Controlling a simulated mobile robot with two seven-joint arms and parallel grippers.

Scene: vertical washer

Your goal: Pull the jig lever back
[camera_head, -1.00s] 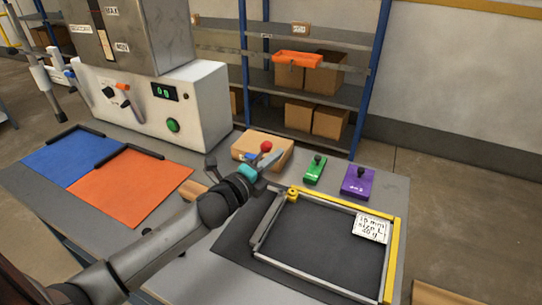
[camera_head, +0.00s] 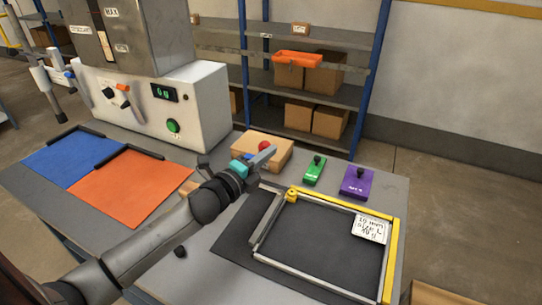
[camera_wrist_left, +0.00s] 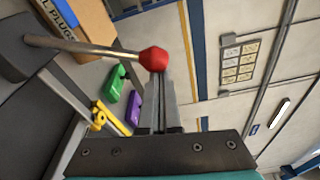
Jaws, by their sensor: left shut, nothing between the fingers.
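The jig lever is a thin metal rod (camera_wrist_left: 85,47) with a red ball knob (camera_wrist_left: 154,59). In the left wrist view the rod runs from a dark block at the left to the knob, which is right at my fingertips. In the head view the red knob (camera_head: 265,146) shows just behind my fingers, and the rod is mostly hidden. My left gripper (camera_head: 270,152) is shut with nothing between its fingers; they also show in the left wrist view (camera_wrist_left: 158,90). I cannot tell whether they touch the knob. The jig frame (camera_head: 395,250) has yellow and grey bars around a black mat.
A cardboard box (camera_head: 280,157) stands behind the lever. Green (camera_head: 315,172) and purple (camera_head: 357,184) blocks with dark knobs sit to its right. Blue (camera_head: 65,158) and orange (camera_head: 130,190) mats lie left. A white machine (camera_head: 205,105) stands at the back left.

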